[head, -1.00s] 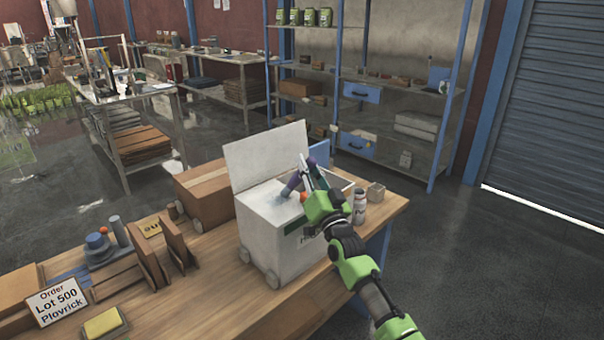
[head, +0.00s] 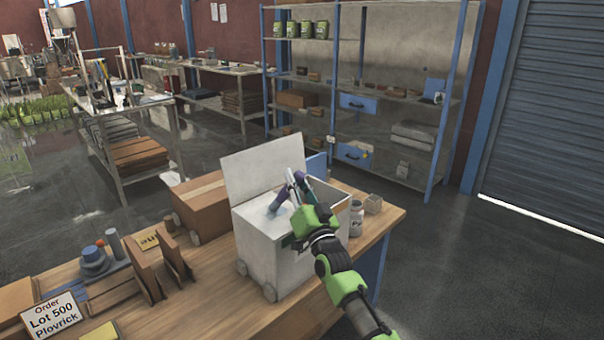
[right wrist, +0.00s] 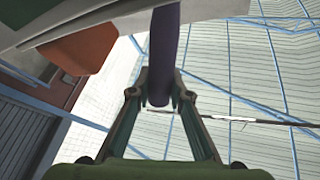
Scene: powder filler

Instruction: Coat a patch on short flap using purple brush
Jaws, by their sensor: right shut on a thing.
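The white box (head: 262,258) stands on the bench with its tall flap (head: 262,168) upright at the back. A short flap (head: 250,213) lies nearly flat over the left part of its top. The purple brush (head: 281,198) is tilted, its head low over this flap. A pale bluish area shows by the brush head; I cannot tell whether bristles touch the flap. My right gripper (head: 299,192) is shut on the brush, whose handle (right wrist: 164,45) shows between the fingers (right wrist: 160,92) in the right wrist view. My left gripper is not in view.
A brown carton (head: 203,207) stands left of the box. An order sign (head: 52,318) and wooden holders (head: 145,265) are at the left. Bare bench (head: 200,285) shows before the box.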

